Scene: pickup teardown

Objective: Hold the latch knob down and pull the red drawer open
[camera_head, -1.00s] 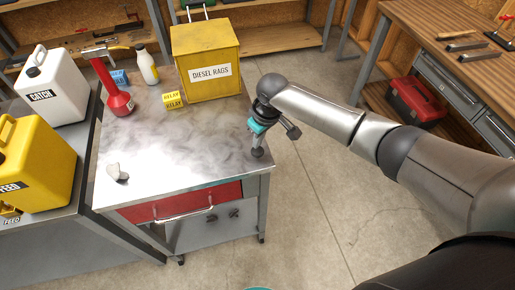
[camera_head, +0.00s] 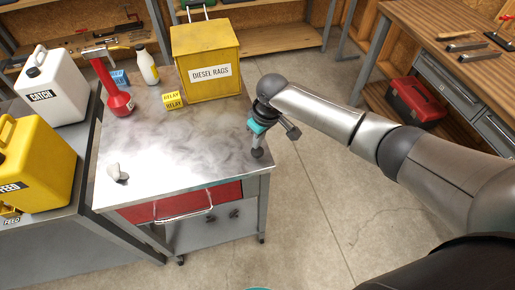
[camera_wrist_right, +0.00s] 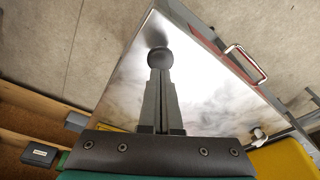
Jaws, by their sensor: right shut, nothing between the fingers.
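The red drawer (camera_head: 225,196) sits under the front edge of the metal cart top, and its front looks flush with the cart. Its metal handle (camera_head: 184,216) shows below the edge. In the right wrist view the drawer front (camera_wrist_right: 222,54) and handle (camera_wrist_right: 246,62) show at upper right. The dark round latch knob (camera_head: 257,153) is at the cart top's right front corner. My right gripper (camera_head: 258,142) points down over it, fingers shut and empty. In the right wrist view the fingertips (camera_wrist_right: 160,72) meet the knob (camera_wrist_right: 160,57) and seem to touch it. My left gripper is out of view.
The cart top (camera_head: 190,150) holds a whitish lump (camera_head: 117,173), a red funnel-like can (camera_head: 118,103), a white bottle (camera_head: 147,65), yellow relay boxes (camera_head: 172,100) and a yellow rag bin (camera_head: 207,60). Yellow and white jugs (camera_head: 35,165) stand left. Floor before the cart is clear.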

